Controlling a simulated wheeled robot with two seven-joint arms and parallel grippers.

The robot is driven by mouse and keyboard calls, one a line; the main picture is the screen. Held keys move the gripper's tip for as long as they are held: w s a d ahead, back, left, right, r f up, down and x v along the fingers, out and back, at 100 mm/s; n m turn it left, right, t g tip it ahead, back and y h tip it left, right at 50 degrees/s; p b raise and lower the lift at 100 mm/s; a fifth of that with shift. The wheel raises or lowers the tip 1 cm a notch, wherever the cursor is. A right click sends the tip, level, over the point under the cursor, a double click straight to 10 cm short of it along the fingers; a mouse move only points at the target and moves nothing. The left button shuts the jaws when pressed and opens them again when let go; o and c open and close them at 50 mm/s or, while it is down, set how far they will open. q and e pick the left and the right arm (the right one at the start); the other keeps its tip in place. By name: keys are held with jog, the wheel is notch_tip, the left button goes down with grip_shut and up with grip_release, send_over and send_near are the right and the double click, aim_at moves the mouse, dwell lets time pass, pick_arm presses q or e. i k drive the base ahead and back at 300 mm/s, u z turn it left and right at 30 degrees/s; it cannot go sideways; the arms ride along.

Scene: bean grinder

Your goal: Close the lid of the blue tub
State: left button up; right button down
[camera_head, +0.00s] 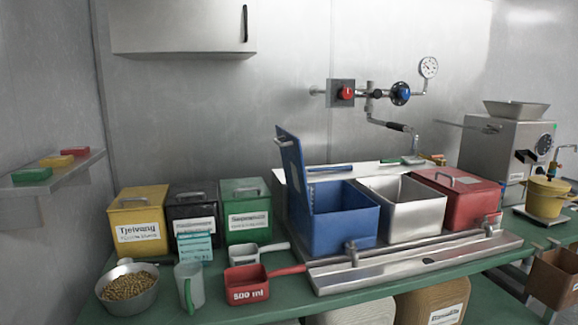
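The blue tub (345,229) stands open on a metal stand on the green bench, near the middle of the view. Its blue lid (294,175) is raised and leans up at the tub's left side, with a handle on its outer left face. The inside of the tub shows and looks empty from here. Neither of my grippers is in view.
A steel tub (414,213) and a closed red tub (462,196) stand right of the blue tub. Yellow (139,223), black (194,212) and green (246,211) lidded boxes stand left. Taps and a metal drip tray (405,262) lie in front, beside a red scoop (249,285).

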aim_at(291, 157)
jog(key=u, duration=0.9)
jog(key=i, duration=0.75)
jog(key=z, duration=0.45)
